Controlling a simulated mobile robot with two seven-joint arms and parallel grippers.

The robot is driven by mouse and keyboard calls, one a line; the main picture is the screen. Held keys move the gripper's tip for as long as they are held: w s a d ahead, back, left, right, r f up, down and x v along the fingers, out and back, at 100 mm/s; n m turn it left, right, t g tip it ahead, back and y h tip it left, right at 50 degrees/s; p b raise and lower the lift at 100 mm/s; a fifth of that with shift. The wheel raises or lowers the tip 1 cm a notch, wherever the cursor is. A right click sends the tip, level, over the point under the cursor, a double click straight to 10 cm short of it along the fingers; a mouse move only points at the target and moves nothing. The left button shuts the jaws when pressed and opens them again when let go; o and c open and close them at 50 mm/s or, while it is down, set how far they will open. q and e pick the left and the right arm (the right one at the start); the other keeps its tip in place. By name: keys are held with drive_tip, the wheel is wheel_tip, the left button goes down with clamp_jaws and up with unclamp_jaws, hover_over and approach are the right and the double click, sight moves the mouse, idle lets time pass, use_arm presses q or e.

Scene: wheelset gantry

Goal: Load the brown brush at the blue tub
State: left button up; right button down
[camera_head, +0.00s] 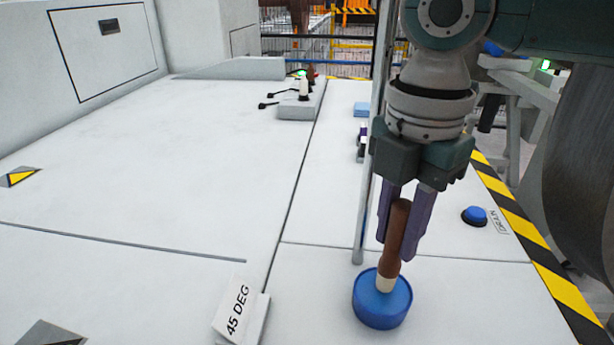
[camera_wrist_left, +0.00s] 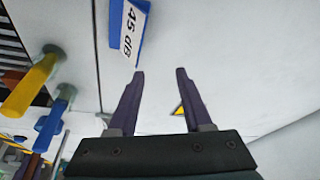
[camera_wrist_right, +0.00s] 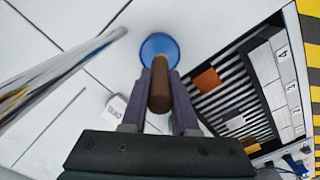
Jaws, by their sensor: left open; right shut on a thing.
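The brown brush (camera_head: 396,234) is held nearly upright, slightly tilted, in my right gripper (camera_head: 405,250), which is shut on its brown handle. Its pale lower end is in or right over the blue tub (camera_head: 382,303); I cannot tell how deep it reaches. In the right wrist view the brush (camera_wrist_right: 159,88) lies between the purple fingers, with the blue tub (camera_wrist_right: 160,46) just beyond its end. My left gripper (camera_wrist_left: 159,72) is open and empty in the left wrist view, over a pale surface; it is not in the head view.
A 45 DEG sign block (camera_head: 240,312) stands left of the tub. A chrome post (camera_head: 366,200) rises close behind it. A blue DRAIN button (camera_head: 474,216) is at the right, near the striped edge (camera_head: 545,256). A grey block with levers (camera_head: 302,105) stands farther back.

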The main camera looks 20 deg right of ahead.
sight(405, 202)
use_arm(q)
drive_tip(key=shift+d, duration=0.1)
idle(0.5)
drive_tip(key=shift+f, duration=0.15)
use_arm(e)
drive_tip(key=shift+f, duration=0.5)
use_arm(q)
drive_tip(key=shift+r, duration=0.2)
idle(0.9)
drive_tip(key=shift+r+p, duration=0.25)
drive_tip(key=shift+p, duration=0.05)
use_arm(e)
drive_tip(key=shift+f, duration=0.15)
idle(0.8)
wheel_tip(405, 202, up, 3)
drive_tip(key=p, duration=0.3)
wheel_tip(405, 202, up, 4)
drive_tip(key=p, duration=0.6)
drive_tip(key=shift+r, duration=0.2)
use_arm(q)
wheel_tip(405, 202, up, 9)
use_arm(e)
drive_tip(key=shift+f, duration=0.1)
use_arm(q)
drive_tip(key=shift+f, duration=0.15)
